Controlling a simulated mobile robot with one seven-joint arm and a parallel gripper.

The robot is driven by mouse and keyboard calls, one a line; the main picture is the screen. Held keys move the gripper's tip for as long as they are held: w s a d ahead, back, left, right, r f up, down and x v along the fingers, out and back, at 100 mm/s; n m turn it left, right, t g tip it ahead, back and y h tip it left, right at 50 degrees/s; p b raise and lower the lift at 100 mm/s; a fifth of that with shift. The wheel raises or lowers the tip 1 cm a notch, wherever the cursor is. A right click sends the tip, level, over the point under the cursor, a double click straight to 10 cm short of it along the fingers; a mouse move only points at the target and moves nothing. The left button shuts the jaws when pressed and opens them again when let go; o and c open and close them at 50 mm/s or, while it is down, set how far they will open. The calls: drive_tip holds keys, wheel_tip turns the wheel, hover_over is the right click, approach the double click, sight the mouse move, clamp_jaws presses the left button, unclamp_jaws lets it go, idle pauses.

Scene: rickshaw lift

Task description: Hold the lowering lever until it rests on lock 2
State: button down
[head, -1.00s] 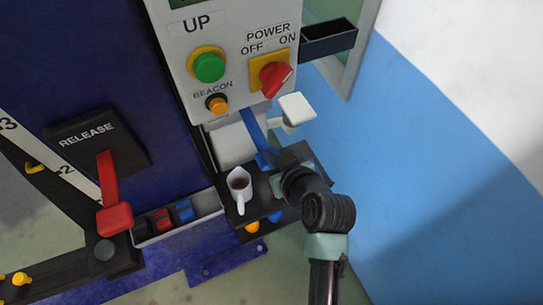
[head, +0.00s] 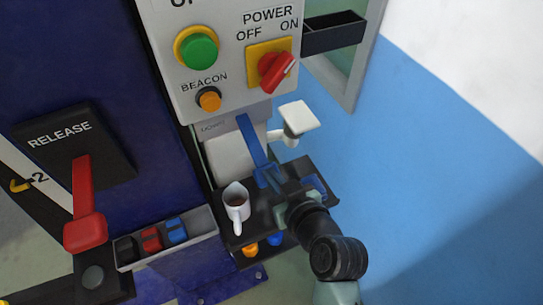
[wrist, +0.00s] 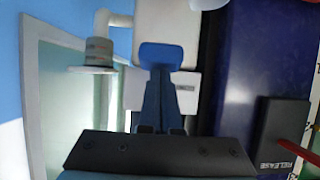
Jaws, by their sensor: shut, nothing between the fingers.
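A red lever (head: 85,205) hangs downward from the black RELEASE plate (head: 70,140), its red block handle at the bottom. Part of it shows at the right edge of the wrist view (wrist: 298,150). Left of the plate, the white scale shows the number 2 (head: 39,178) with a yellow hook (head: 19,185) beside it. My gripper (head: 244,122) is well right of the lever, below the control box. Its long blue fingers are together and empty in the wrist view (wrist: 160,58). Whether the lever's load rests on a lock is not visible.
The control box (head: 225,60) has a green button, an orange beacon button and a red power switch. A tray (head: 205,221) holds black, red and blue items. A white-topped fixture (head: 298,116) stands right.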

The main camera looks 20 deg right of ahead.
drive_tip(key=shift+r+p, duration=0.65)
drive_tip(key=shift+r, duration=0.15)
